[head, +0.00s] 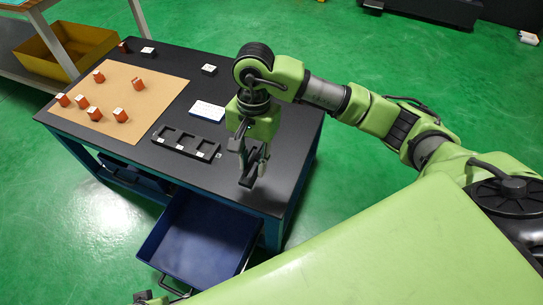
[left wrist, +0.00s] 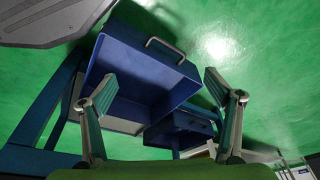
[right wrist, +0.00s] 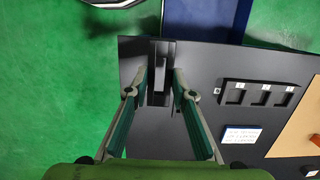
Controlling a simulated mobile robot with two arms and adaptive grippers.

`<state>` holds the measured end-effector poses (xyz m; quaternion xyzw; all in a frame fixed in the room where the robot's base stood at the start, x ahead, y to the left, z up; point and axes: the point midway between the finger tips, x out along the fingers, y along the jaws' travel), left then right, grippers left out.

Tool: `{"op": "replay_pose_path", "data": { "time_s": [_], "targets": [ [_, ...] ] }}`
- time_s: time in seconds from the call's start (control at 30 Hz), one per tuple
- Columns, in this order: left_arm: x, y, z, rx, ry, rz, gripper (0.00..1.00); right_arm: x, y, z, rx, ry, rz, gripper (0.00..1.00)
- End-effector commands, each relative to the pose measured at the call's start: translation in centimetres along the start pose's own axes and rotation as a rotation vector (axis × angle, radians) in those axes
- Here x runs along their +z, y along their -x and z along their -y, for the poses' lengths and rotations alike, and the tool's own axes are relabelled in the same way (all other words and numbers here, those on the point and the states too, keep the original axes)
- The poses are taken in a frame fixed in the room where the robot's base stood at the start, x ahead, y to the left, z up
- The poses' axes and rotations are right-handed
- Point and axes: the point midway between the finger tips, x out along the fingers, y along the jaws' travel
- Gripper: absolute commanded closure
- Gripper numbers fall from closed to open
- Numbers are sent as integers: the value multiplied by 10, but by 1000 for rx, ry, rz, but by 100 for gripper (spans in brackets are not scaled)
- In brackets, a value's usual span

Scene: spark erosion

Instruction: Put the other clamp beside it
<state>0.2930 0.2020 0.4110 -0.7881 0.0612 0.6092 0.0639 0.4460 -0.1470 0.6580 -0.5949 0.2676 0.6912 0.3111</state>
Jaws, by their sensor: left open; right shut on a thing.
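My right gripper (head: 252,160) is shut on a dark, elongated clamp (head: 249,178) at the table's near right corner. In the right wrist view the clamp (right wrist: 159,78) lies between the fingertips, close over the black table top; whether it touches the table I cannot tell. A black three-pocket holder (head: 160,143) with small white labels lies left of this gripper, and its pockets look empty. My left gripper (left wrist: 163,90) is open and empty in the left wrist view, facing the open blue drawer. No second clamp can be made out for sure.
The open blue drawer (head: 200,240) juts out below the table's front edge and looks empty. A blue-white card (head: 207,111) lies behind the holder. Several orange blocks stand on a tan mat (head: 150,92). Two small dark blocks (head: 148,51) (head: 208,69) stand farther back.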

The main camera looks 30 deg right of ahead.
Motion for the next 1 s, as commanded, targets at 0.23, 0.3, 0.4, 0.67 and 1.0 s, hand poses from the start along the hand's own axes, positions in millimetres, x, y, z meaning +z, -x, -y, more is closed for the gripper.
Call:
{"op": "replay_pose_path", "data": {
  "time_s": [0.23,0.3,0.4,0.67,1.0],
  "targets": [
    [-7,17,1,-2,1,-15,17,-65,-20,-12,2,-6,1,100],
    [-8,24,2,-3,2,-20,17,-81,-29,-15,2,-5,2,100],
    [-11,37,2,-4,3,-27,17,-98,-46,-18,2,-3,2,100],
    [-13,55,3,-5,4,-34,17,-120,-64,-20,-1,2,1,100],
    [-14,80,4,-7,5,-46,17,-134,-102,-22,0,2,0,100]
  ]
}}
